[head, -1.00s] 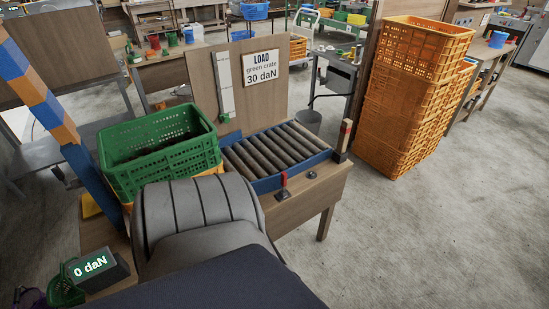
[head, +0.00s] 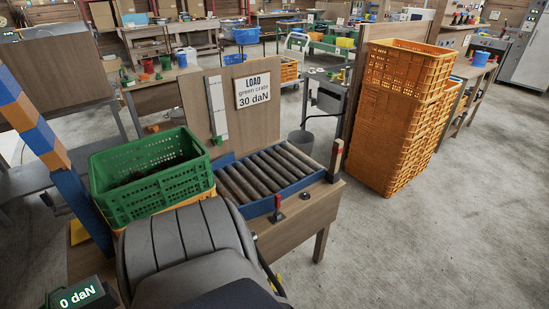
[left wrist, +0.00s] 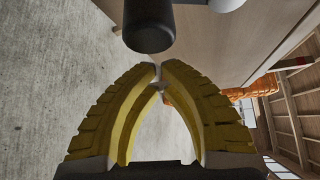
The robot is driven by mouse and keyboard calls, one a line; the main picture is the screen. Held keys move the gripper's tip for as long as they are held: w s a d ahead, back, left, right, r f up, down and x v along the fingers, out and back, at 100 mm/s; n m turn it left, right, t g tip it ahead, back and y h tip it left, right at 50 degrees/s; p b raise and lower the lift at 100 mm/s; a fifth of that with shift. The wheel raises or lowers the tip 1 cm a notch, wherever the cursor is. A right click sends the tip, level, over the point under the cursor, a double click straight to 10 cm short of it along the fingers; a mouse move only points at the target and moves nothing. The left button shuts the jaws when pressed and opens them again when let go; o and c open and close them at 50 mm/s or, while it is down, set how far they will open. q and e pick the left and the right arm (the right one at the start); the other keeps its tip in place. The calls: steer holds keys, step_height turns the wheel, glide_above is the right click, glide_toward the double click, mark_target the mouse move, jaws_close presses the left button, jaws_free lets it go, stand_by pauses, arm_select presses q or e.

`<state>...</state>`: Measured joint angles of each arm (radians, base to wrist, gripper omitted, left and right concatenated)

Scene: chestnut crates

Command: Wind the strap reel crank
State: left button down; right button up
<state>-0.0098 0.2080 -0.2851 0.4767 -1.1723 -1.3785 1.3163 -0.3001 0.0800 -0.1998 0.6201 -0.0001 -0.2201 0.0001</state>
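The wooden bench (head: 285,235) carries a blue-framed roller bed, with a red-topped lever (head: 278,203) and a small black fitting (head: 305,195) at its front edge. In the left wrist view a black cylindrical handle (left wrist: 148,24) hangs just above my left gripper (left wrist: 159,68), apart from its tips in the picture. Its yellow fingers bow outward and meet at the tips, with nothing seen held. The arm hides the reel and crank. My right gripper is not in view.
A green crate (head: 125,195) sits on an orange one at the left. A blue and orange post (head: 75,200) and a 0 daN display (head: 82,296) stand near it. Stacked orange crates (head: 400,120) stand at right. The floor at right is clear.

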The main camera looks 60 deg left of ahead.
arm_select(q)
steer(key=shift+s+d+r, duration=0.15)
steer(key=shift+s+r, duration=0.15)
steer(key=shift+s, duration=0.5)
steer(key=shift+s+d+r, duration=0.15)
steer(key=shift+s+r, duration=0.1)
steer(key=shift+s, duration=0.55)
steer(key=shift+s, duration=0.15)
steer(key=shift+s, duration=0.1)
